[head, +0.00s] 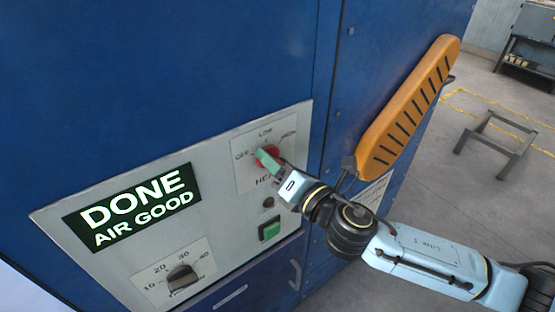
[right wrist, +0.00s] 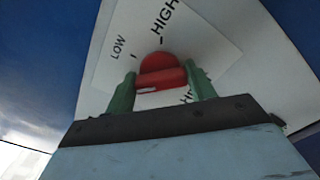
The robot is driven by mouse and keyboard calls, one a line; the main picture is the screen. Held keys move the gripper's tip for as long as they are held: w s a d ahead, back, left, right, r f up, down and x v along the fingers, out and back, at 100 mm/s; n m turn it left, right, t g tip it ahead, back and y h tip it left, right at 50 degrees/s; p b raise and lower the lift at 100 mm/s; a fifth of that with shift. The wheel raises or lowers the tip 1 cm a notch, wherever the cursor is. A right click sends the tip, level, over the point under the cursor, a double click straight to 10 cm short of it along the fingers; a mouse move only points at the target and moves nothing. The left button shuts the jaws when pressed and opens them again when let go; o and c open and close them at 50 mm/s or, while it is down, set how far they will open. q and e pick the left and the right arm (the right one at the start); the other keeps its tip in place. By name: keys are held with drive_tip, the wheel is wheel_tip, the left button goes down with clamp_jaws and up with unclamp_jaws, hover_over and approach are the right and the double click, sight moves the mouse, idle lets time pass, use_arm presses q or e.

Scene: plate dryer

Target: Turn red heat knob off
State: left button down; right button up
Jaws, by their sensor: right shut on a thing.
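The red heat knob (head: 274,152) sits on a white dial plate marked OFF, LOW and HIGH on the grey control panel (head: 222,215). My right gripper (head: 268,161) reaches in from the lower right, its green fingers at the knob and partly covering it. In the right wrist view the red knob (right wrist: 160,72) stands between the two green fingers of the right gripper (right wrist: 161,86), which is shut on it. LOW and HIGH are readable there; the OFF mark is out of sight. I cannot tell exactly where the knob points. My left gripper is not in view.
A lit display (head: 135,208) reads DONE, AIR GOOD. Below it is a black dial (head: 184,279), and a green button (head: 270,230) is under the heat knob. An orange slotted handle (head: 410,105) juts out beside my right arm. A low metal stand (head: 497,143) is on the floor.

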drive_tip(key=shift+n, duration=1.5)
drive_tip(key=o, duration=1)
drive_tip(key=b+v, duration=0.3)
drive_tip(key=v, duration=1)
drive_tip(key=shift+s+d, duration=0.1)
drive_tip(key=shift+s, duration=0.1)
